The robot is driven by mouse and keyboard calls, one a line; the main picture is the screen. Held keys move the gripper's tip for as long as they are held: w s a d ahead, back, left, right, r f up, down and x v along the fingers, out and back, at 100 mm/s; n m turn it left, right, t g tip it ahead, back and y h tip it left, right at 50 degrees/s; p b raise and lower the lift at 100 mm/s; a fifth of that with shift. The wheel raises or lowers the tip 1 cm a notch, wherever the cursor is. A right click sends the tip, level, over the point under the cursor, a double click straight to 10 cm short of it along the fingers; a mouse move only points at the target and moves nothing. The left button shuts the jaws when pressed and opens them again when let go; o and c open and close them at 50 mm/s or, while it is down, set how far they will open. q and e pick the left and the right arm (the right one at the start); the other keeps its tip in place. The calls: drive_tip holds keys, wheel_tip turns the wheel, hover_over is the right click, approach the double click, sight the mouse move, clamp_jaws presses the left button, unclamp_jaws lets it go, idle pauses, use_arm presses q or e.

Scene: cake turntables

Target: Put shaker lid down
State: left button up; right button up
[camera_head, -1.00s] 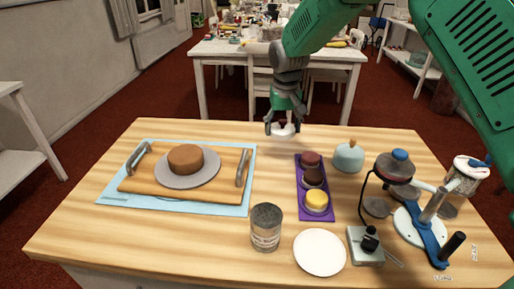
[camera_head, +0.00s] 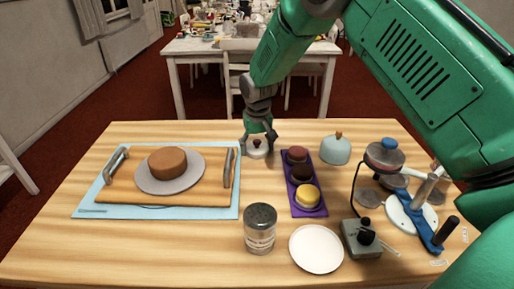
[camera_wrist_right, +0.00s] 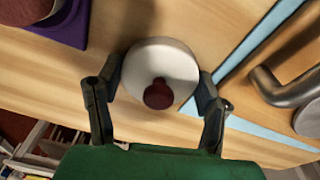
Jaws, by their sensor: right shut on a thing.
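The shaker lid (camera_wrist_right: 155,75) is a white disc with a dark red knob. In the right wrist view it sits between the two fingers of my right gripper (camera_wrist_right: 155,92), which is shut on its rim. In the head view my right gripper (camera_head: 257,146) points down over the back of the wooden table, holding the lid (camera_head: 257,153) low, at or just above the tabletop; I cannot tell whether it touches. A grey labelled cylindrical container (camera_head: 260,231), which may be the shaker, stands upright near the front. My left gripper is not in view.
Right of the lid is a purple tray (camera_head: 311,211) with small cakes. At left, a brown cake (camera_head: 168,162) sits on a grey plate on a board. A white plate (camera_head: 316,250), teal domed object (camera_head: 335,150) and blue-white stand (camera_head: 424,229) occupy the right. Bare wood lies before the lid.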

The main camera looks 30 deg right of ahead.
sight(259, 150)
drive_tip(key=shift+d+f, duration=0.1)
drive_tip(key=shift+d, duration=0.15)
drive_tip(key=o, duration=0.8)
drive_tip(key=shift+d, duration=0.15)
drive_tip(key=shift+o, duration=0.2)
drive_tip(key=shift+d+f, duration=0.1)
drive_tip(key=shift+d, duration=0.05)
drive_tip(key=shift+a+r, duration=0.2)
drive_tip(key=shift+r, duration=0.1)
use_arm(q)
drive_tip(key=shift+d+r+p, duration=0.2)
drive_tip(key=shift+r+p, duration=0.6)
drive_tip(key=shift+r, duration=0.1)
use_arm(e)
wheel_tip(259, 150, up, 12)
drive_tip(key=s, duration=0.1)
drive_tip(key=shift+s+a+f, duration=0.15)
drive_tip(key=shift+a, duration=0.2)
